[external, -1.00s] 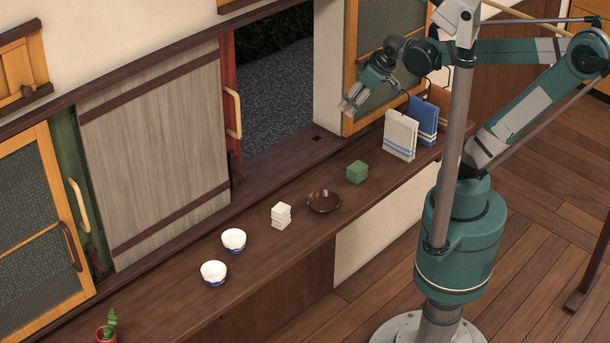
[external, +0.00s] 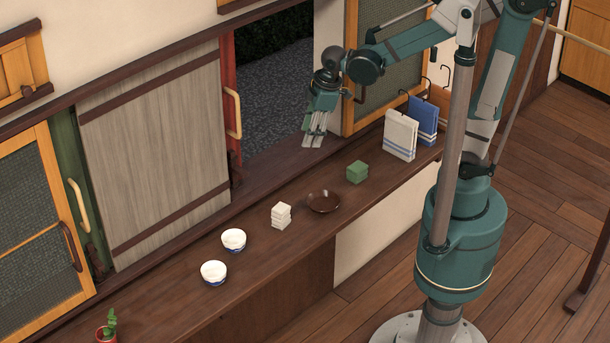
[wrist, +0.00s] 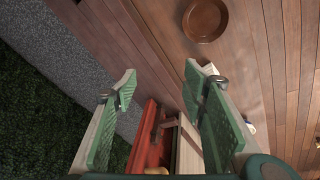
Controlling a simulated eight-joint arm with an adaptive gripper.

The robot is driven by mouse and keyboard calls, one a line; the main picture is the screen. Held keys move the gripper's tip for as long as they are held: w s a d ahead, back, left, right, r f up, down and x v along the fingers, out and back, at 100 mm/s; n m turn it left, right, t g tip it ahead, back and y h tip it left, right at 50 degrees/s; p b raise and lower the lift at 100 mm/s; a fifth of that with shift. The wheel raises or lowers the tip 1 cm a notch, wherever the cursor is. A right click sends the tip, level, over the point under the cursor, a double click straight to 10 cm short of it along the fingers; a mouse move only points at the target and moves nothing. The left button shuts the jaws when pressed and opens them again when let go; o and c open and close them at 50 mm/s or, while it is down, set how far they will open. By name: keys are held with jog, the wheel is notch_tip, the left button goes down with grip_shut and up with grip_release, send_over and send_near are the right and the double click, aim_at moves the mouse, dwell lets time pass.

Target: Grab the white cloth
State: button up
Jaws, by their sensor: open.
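The white cloth (external: 401,136) with blue stripes hangs upright at the right end of the wooden counter, next to a blue cloth (external: 423,121). My gripper (external: 314,140) is to the left of the white cloth, above the back of the counter near the window opening, and apart from the cloth. It points down and is open and empty. In the wrist view its two green fingers (wrist: 158,95) are spread apart. The white cloth does not show clearly in the wrist view.
A sliding door panel (external: 155,150) stands behind.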

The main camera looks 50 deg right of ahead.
jog(key=s+a+f+n+g, duration=0.15)
jog(key=a+f+n, duration=0.4)
jog(key=a, duration=0.55)
jog(key=n+g+h, duration=0.1)
jog(key=n, duration=0.2)
send_over(279, 209)
jog(key=f, duration=0.7)
jog(key=shift+s+p, duration=0.2)
jog(key=shift+p, duration=0.1)
jog(key=shift+f, duration=0.1)
jog(key=shift+f, duration=1.2)
jog(key=shift+f, duration=0.1)
jog(key=shift+w+f+b, duration=0.2)
jog(key=shift+f+b, duration=0.55)
jog(key=shift+f, duration=1.7)
jog(key=shift+c, duration=0.4)
jog(key=c, duration=0.9)
